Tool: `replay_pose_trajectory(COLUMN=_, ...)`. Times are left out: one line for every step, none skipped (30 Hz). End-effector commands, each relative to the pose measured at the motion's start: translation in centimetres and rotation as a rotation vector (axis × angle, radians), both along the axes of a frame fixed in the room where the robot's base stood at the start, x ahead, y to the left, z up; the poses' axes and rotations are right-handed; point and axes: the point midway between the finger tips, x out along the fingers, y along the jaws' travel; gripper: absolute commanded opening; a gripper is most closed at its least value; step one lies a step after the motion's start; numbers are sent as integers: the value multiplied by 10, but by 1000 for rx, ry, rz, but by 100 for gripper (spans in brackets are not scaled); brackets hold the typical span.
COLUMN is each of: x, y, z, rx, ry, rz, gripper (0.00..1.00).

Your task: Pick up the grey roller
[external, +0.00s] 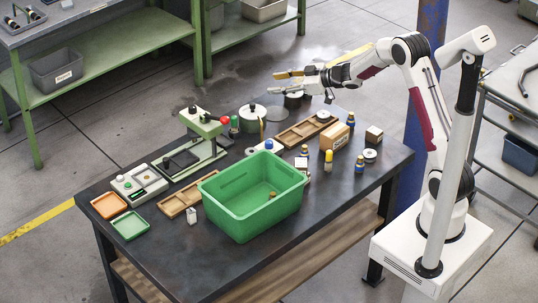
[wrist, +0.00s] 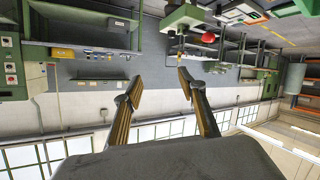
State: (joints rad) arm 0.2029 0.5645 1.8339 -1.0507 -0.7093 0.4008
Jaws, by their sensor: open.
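My gripper (external: 279,83) is open and empty, held level above the far edge of the dark workbench. Its two yellow-padded fingers stand apart in the wrist view (wrist: 158,82), with nothing between them. Several round greyish pieces are on the bench. One pale ring-like piece (external: 370,155) lies near the right end. Another pale round piece (external: 323,116) is at the long wooden tray. A dark-sided round piece (external: 294,95) is near and below my gripper, partly hidden by it. I cannot tell which is the grey roller.
A large green bin (external: 253,205) stands at the bench's front. A green press (external: 203,130) with a red knob stands behind it. A wooden tray (external: 291,135), cardboard box (external: 336,136) and several small bottles crowd the right half. The wrist view looks across the room, upside down.

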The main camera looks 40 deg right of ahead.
Motion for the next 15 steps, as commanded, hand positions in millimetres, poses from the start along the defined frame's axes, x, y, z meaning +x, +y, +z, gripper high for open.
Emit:
replay_pose_trajectory(x=2, y=3, z=-11, rx=14, ry=3, rz=26, gripper=41)
replay_pose_trajectory(x=3, y=6, z=-17, rx=22, ry=4, rz=42, gripper=41)
replay_pose_trajectory(x=4, y=10, z=-24, rx=34, ry=4, rz=66, gripper=41)
replay_pose_trajectory(x=4, y=12, z=-29, rx=42, ry=4, rz=84, gripper=41)
replay_pose_trajectory(x=4, y=15, z=-34, rx=51, ry=4, rz=101, gripper=41)
replay_pose_trajectory(x=4, y=18, z=-41, rx=63, ry=6, rz=124, gripper=41)
replay_pose_trajectory(x=4, y=21, z=-47, rx=74, ry=7, rz=141, gripper=41)
replay_pose_trajectory(x=3, y=23, z=-52, rx=85, ry=8, rz=160, gripper=41)
replay_pose_trajectory(x=2, y=27, z=-60, rx=98, ry=11, rz=182, gripper=41)
replay_pose_trajectory(x=1, y=29, z=-65, rx=108, ry=13, rz=201, gripper=41)
replay_pose_trajectory(x=0, y=32, z=-70, rx=120, ry=14, rz=219, gripper=41)
replay_pose_trajectory(x=-2, y=36, z=-78, rx=135, ry=19, rz=242, gripper=41)
replay_pose_trajectory(x=-4, y=38, z=-83, rx=147, ry=21, rz=259, gripper=41)
replay_pose_trajectory(x=-5, y=40, z=-89, rx=159, ry=24, rz=277, gripper=41)
replay_pose_trajectory(x=-8, y=43, z=-96, rx=176, ry=27, rz=300, gripper=41)
